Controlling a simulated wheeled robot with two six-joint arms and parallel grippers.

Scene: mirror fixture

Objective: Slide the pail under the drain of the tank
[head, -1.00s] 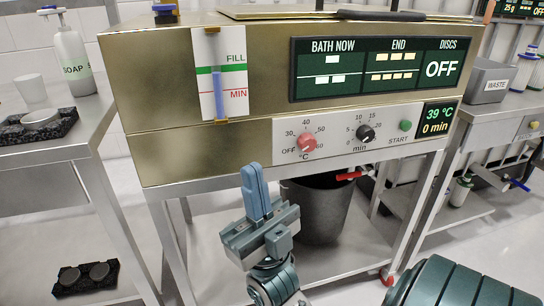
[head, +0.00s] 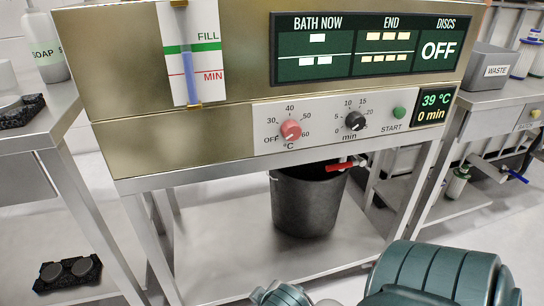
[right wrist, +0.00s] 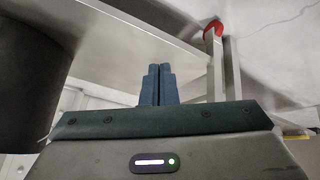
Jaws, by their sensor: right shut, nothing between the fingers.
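The dark grey pail (head: 303,207) stands upright on the low shelf under the brass-coloured tank (head: 120,95). A red drain valve (head: 340,166) shows under the tank at the pail's upper right, near its right rim. The drain outlet is hidden, so I cannot tell how it lines up with the pail. In the right wrist view my right gripper (right wrist: 158,85) is shut and empty. The pail's dark side (right wrist: 32,75) is to the left of its fingers, apart from them. In the head view the right fingers are out of sight below the frame. My left gripper is not in view.
The low shelf (head: 225,250) is bare around the pail. Stand legs (head: 150,245) rise at left and right; one red foot (right wrist: 213,27) shows in the right wrist view. Side benches stand left and right. A black tray (head: 68,273) with discs is at lower left.

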